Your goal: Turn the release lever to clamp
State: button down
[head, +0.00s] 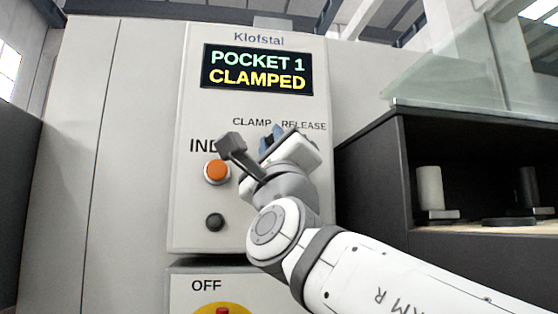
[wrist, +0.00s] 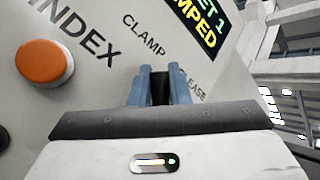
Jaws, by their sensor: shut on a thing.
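The panel display (head: 257,70) reads "POCKET 1 CLAMPED"; part of it also shows in the wrist view (wrist: 198,22). Below it are the labels CLAMP on the left and RELEASE on the right. My gripper (head: 271,140) is at the panel just under these labels. In the wrist view its two blue fingers (wrist: 159,86) are close together, shut on the dark release lever (wrist: 160,88), which shows as a narrow strip between them. The rest of the lever is hidden by my gripper, so its exact angle cannot be told.
The orange INDEX button (head: 216,171) is close to the left of my gripper, with a dark green button (head: 215,222) below it. A red and yellow OFF control (head: 222,309) is at the bottom. A dark open cabinet (head: 369,146) stands to the right.

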jog(key=shift+a+f+n+y, duration=0.15)
jog(key=shift+n+y, duration=0.45)
jog(key=shift+y, duration=0.1)
jog(key=c, duration=1.6)
grip_release()
jog(key=shift+c, duration=0.2)
jog(key=shift+s+f+b, duration=0.25)
jog(key=shift+b, duration=0.1)
jog(key=b+v, duration=0.1)
jog(key=v, duration=0.6)
